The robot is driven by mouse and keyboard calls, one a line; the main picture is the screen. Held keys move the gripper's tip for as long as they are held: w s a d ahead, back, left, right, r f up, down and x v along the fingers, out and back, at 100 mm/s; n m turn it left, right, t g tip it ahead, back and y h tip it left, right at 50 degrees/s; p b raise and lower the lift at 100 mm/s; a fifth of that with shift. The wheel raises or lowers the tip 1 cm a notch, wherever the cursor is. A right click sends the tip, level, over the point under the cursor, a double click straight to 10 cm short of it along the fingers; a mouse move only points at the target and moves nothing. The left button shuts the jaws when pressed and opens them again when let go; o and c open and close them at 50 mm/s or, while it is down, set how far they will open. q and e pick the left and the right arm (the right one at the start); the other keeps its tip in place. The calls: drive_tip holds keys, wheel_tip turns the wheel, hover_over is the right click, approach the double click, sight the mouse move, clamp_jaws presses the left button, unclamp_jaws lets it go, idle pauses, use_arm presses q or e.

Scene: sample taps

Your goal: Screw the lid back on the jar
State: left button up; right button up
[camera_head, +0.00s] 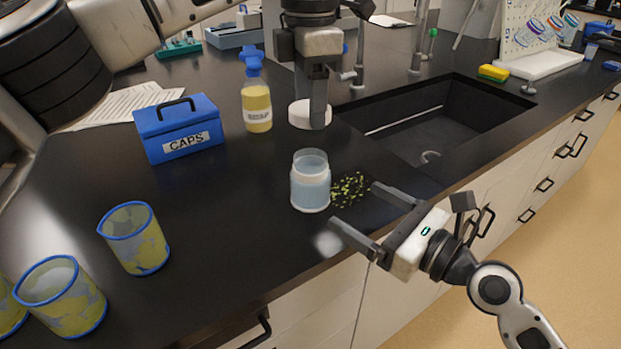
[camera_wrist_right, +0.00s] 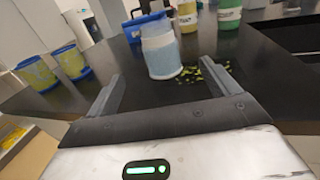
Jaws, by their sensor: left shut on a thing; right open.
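The jar (camera_head: 310,184) is clear with pale blue contents and stands upright and uncovered on the black counter. It also shows in the right wrist view (camera_wrist_right: 161,52), straight ahead of the fingertips. My left gripper (camera_head: 319,108) is shut on the white round lid (camera_head: 299,115), behind the jar in the head view. The gripper hides part of the lid. My right gripper (camera_head: 354,205) is open and empty, to the right of the jar near the counter's front edge. Its fingers point toward the jar but are apart from it.
Green bits (camera_head: 351,188) are scattered right of the jar. A sink (camera_head: 420,128) lies further right. A yellow soap bottle (camera_head: 257,106) and a blue caps box (camera_head: 179,130) stand behind left. Blue-rimmed yellow cups (camera_head: 135,238) stand at front left.

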drive_tip(key=x, duration=1.2)
drive_tip(key=shift+w+f, duration=0.1)
drive_tip(key=shift+c, duration=0.2)
drive_tip(key=c, duration=1.4)
use_arm(q)
hover_over(310, 158)
drive_tip(key=shift+w+f, duration=0.1)
drive_tip(key=shift+f, duration=2.45)
use_arm(e)
drive_tip(key=shift+d, duration=0.1)
use_arm(q)
drive_tip(key=shift+f, duration=0.9)
drive_tip(key=shift+f, duration=0.5)
